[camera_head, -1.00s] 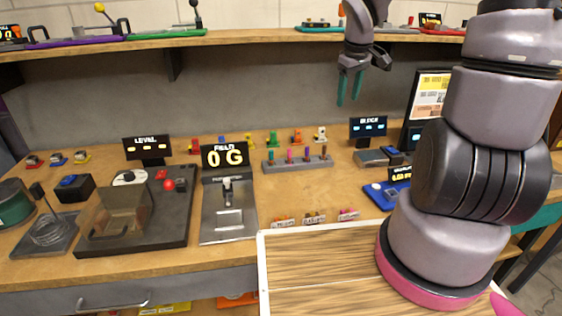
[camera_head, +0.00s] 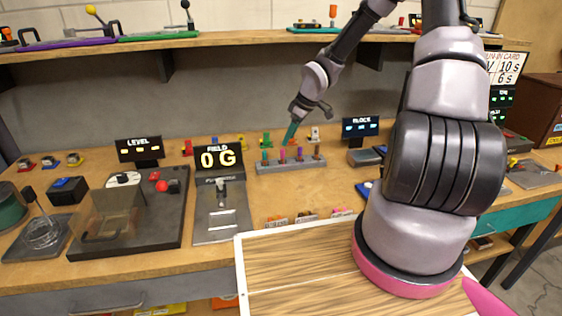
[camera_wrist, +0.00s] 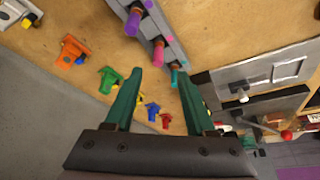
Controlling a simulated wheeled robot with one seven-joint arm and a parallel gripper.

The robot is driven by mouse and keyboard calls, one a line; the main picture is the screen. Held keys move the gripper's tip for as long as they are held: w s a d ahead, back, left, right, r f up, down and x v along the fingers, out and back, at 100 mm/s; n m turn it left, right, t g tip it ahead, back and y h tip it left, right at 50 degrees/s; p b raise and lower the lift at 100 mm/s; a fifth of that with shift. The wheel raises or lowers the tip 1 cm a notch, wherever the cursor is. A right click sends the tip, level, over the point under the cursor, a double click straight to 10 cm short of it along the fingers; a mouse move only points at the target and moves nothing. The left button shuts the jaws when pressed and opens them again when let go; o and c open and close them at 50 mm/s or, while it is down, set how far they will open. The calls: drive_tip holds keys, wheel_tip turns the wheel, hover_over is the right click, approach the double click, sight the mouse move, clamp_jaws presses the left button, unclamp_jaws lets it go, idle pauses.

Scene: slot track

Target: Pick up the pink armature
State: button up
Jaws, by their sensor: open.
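The pink armature (camera_wrist: 158,52) stands in a grey rack (camera_head: 291,166) between a teal one (camera_wrist: 174,76) and a purple one (camera_wrist: 132,22). In the head view the pink armature (camera_head: 283,157) is second from the left in the rack. My gripper (camera_wrist: 160,74) is open and empty. In the wrist view the pink armature lies just past the gap between the teal fingertips. In the head view my gripper (camera_head: 291,132) hangs above and behind the rack, apart from it. Its fingers overlap there, so their gap does not show.
Several small coloured pieces, such as a green one (camera_wrist: 108,79) and an orange one (camera_wrist: 74,50), stand behind the rack. A field meter (camera_head: 219,158) with a metal fixture stands left of it. The shelf (camera_head: 230,40) runs above the bench.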

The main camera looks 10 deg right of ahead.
sight(283, 149)
drive_tip(key=x, duration=0.7)
drive_tip(key=shift+w+d+f, duration=0.1)
drive_tip(key=shift+w+f, duration=0.05)
drive_tip(key=shift+f, duration=0.2)
drive_tip(key=shift+c, duration=0.3)
clamp_jaws()
